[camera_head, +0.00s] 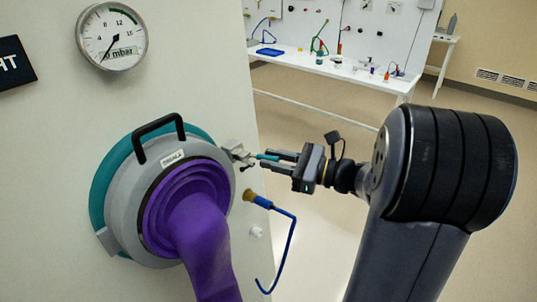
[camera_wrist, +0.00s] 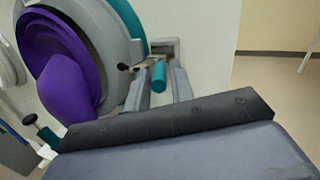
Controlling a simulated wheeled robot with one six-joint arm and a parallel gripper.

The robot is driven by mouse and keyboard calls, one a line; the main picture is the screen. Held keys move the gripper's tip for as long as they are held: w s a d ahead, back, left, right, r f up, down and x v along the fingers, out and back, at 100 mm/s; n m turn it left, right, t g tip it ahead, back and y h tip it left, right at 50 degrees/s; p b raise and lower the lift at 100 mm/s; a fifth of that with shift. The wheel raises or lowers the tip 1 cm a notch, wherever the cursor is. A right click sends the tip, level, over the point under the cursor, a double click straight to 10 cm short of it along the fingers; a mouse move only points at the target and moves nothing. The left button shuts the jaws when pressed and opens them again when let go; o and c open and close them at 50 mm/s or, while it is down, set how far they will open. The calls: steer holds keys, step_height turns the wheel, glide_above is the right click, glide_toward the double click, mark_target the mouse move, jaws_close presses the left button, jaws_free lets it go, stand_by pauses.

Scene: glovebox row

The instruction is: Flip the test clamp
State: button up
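The test clamp (camera_head: 237,151) is a small metal fitting at the right rim of the round glove port, with a teal-tipped lever (camera_head: 266,156) pointing out toward my gripper (camera_head: 270,159). In the wrist view the clamp's grey bracket (camera_wrist: 162,46) sits against the port's side, and its teal grip (camera_wrist: 159,76) lies between the two fingers of my gripper (camera_wrist: 161,88). A gap shows on each side of the grip, so the fingers look open around it. The fingertips partly hide the clamp in the head view.
The grey port ring (camera_head: 120,205) carries a black handle (camera_head: 158,130) and a purple glove (camera_head: 205,235). A blue hose (camera_head: 289,245) with a brass end hangs below the clamp. A pressure gauge (camera_head: 112,36) is above. A white bench (camera_head: 330,70) stands behind; the floor at right is clear.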

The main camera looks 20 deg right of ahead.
steer(key=shift+x, duration=0.8)
jaws_close()
